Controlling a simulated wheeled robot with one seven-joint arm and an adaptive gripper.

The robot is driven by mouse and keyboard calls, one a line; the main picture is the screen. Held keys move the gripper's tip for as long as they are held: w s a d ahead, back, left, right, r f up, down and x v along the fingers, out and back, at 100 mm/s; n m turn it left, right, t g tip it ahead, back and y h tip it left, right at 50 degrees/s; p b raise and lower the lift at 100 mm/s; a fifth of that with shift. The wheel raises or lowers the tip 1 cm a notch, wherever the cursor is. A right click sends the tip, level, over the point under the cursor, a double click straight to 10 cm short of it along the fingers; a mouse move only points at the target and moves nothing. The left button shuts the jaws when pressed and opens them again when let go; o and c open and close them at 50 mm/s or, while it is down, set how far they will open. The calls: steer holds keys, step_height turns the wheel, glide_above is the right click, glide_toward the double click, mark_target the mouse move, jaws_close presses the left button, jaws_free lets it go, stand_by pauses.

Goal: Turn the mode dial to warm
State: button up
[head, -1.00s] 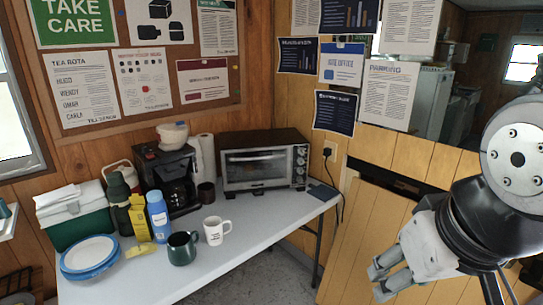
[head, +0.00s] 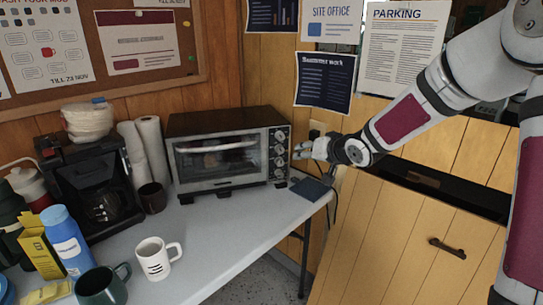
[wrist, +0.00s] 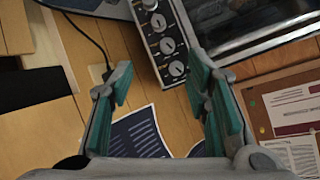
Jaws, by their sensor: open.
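The toaster oven (head: 220,125) stands at the back of the table, with a column of several round dials (head: 279,150) on its right-hand panel. My gripper (head: 299,151) is just right of the dial panel, apart from the dials as far as I can see. Its teal-padded fingers (wrist: 160,70) are open and empty, with the panel beyond and between them.
A dark flat pad (head: 311,189) lies at the table's right end below my gripper. A wall socket (head: 315,130) and black cord are close behind. A coffee maker (head: 85,185), mugs and bottles stand left. A wooden cabinet (head: 400,225) is at right.

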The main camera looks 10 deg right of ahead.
steer(key=w+f+t+y+b, duration=0.1)
steer(key=w+f, duration=0.1)
steer(key=w, duration=0.1)
steer(key=m+y+b, duration=0.1)
steer(key=b, duration=0.2)
glide_toward(281, 151)
steer(key=shift+t, duration=0.4)
steer(key=x, duration=0.8)
steer(key=shift+w+a+f, duration=0.1)
steer(key=shift+w+f, duration=0.05)
steer(key=shift+f, duration=0.25)
jaws_close()
